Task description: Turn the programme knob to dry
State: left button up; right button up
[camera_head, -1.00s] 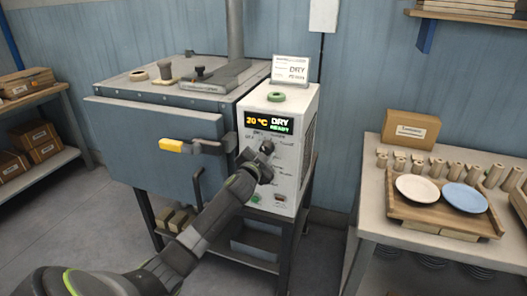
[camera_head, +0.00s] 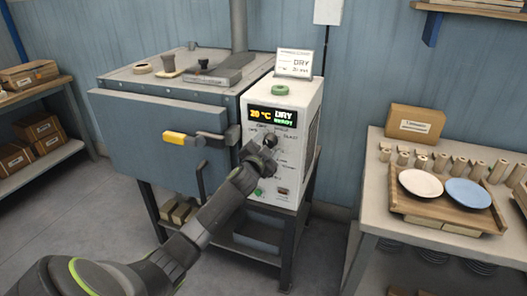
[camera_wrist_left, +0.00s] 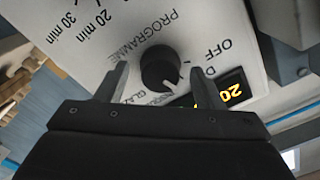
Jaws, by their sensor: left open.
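The black programme knob (camera_wrist_left: 160,68) sits on the white control panel, centred in the left wrist view. It also shows small in the head view (camera_head: 270,140). Its pale pointer mark faces the lower right in the wrist view; I cannot tell which label it meets, since the lower labels are partly hidden. My left gripper (camera_wrist_left: 159,78) is open, with one finger on each side of the knob and gaps between. In the head view the left gripper (camera_head: 264,151) is at the panel, just below the knob. The display (camera_head: 272,117) reads 20 °C, DRY, READY.
The dryer's blue-grey door (camera_head: 160,145) with a yellow-ended handle (camera_head: 182,138) is left of the panel. A green ring (camera_head: 279,86) and a DRY card (camera_head: 294,63) are on top. A table at right holds a plate tray (camera_head: 435,208).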

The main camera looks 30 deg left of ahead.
pick_arm(q)
jog(key=b+v, duration=0.2)
jog(key=v, duration=1.5)
jog(key=shift+s+d, duration=0.15)
jog(key=s+a+f+n+g, duration=0.1)
jog(key=a+f+g, duration=0.15)
jog(key=f, duration=0.85)
jog(key=s+a+f+n+g, duration=0.1)
jog(key=f+g, duration=0.2)
jog(key=f, duration=0.8)
jog(key=s+f+n+g, duration=0.1)
jog(key=s+f+g, duration=0.1)
jog(key=s+f, duration=0.5)
jog(key=s+f+g, duration=0.2)
jog(key=f, duration=0.8)
jog(key=s+d+f+n+g+h, duration=0.1)
jog(key=s+d+f+g, duration=0.1)
jog(key=s+d+f, duration=0.2)
jog(key=s+d+f+n+g+h, duration=0.1)
jog(key=s+d+f, duration=0.3)
jog(key=s+f, duration=0.6)
jog(key=s+d+f+n+g+h, duration=0.1)
jog(key=s+d+f+g, duration=0.3)
jog(key=s, duration=1.6)
notch_tip(320, 180, down, 4)
jog(key=shift+d+f, duration=0.1)
jog(key=shift+d, duration=0.05)
jog(key=shift+c, duration=0.2)
